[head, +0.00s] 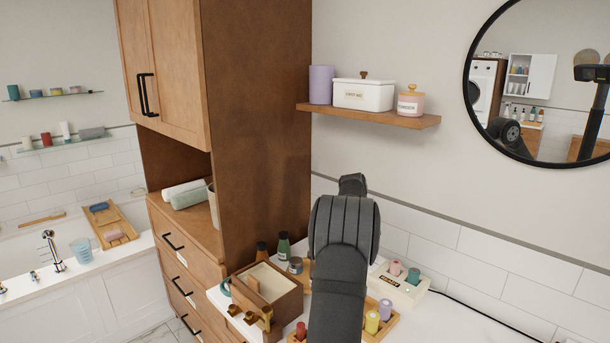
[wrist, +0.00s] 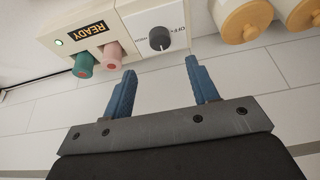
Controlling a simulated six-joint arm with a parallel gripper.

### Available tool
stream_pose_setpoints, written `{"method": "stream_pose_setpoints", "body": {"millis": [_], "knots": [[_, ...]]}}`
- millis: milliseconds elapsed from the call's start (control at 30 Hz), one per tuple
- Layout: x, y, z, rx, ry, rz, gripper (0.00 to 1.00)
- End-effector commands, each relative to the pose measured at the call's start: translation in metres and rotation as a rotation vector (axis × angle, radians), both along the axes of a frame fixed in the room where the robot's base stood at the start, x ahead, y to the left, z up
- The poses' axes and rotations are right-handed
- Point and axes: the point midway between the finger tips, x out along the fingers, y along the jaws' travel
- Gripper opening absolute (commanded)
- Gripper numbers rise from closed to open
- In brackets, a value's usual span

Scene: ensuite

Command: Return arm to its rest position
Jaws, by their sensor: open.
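My gripper (wrist: 158,92) shows in the wrist view with its two blue fingers spread apart and nothing between them. In that view the fingertips are just below a cream box with a dark knob (wrist: 160,38) and a READY label. In the head view my dark arm rises over the counter and hides part of it; the gripper fingers are hidden behind the arm there.
The cream box (head: 401,288) with pink and teal pegs stands right of my arm. A wooden box (head: 268,290), bottles (head: 284,246) and a tray of coloured jars (head: 387,325) crowd the counter. A shelf (head: 370,114) and round mirror (head: 540,80) are above; a tall cabinet (head: 262,130) stands left.

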Motion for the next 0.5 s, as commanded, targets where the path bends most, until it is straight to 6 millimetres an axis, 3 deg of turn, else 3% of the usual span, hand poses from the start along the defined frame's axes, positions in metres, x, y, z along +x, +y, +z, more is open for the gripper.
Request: {"method": "stream_pose_setpoints", "body": {"millis": [433, 500], "knots": [[0.024, -0.025, -0.086, 0.001, 0.002, 0.0, 0.54], [0.025, -0.026, -0.086, 0.0, -0.003, 0.03, 0.54]]}}
